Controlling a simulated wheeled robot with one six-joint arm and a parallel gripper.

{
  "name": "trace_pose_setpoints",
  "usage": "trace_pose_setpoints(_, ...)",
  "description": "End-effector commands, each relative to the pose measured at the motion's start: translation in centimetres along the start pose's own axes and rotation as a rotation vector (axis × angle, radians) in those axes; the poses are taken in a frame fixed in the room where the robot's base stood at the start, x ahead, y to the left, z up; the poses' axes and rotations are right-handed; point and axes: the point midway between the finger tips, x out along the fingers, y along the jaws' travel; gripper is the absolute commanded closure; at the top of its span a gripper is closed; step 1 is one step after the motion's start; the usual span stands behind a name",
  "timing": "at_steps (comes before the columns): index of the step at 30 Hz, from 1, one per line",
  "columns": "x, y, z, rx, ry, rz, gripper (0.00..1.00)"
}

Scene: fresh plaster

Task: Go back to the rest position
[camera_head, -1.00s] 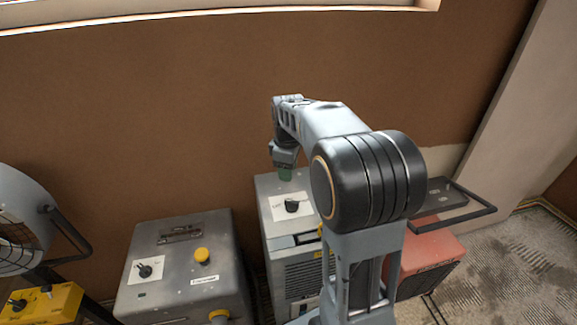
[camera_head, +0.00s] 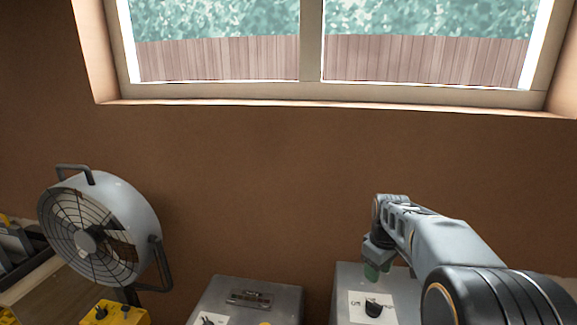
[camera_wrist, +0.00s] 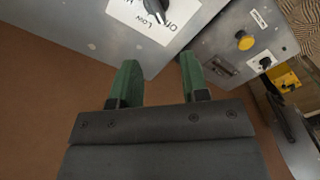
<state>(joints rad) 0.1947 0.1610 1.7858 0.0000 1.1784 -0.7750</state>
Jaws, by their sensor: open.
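My gripper (camera_wrist: 158,80) shows in the wrist view with its two green fingers apart and nothing between them. Its fingertips reach toward the edge of a grey metal unit (camera_wrist: 80,30), which has a white label and a black knob (camera_wrist: 155,8). I cannot tell whether the fingers touch it. In the head view my gripper (camera_head: 372,272) hangs from my raised arm, at the back of the same grey unit (camera_head: 347,280) and its dark knob (camera_head: 374,308).
A second grey box (camera_head: 262,292) stands to the left. A round fan (camera_head: 95,230) and a yellow box (camera_head: 113,314) are further left. A brown wall (camera_head: 250,180) rises close behind, with a window (camera_head: 310,90) above. Open space lies over the boxes.

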Motion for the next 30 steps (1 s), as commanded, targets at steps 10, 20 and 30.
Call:
trace_pose_setpoints(10, 1.1, -9.5, 5.7, 0.567, 0.134, 0.056, 0.58)
trace_pose_setpoints(20, 0.7, -15.2, 9.3, 0.6, 0.269, 0.08, 0.58)
trace_pose_setpoints(30, -0.6, -15.8, 9.3, 0.568, 0.322, 0.092, 0.58)
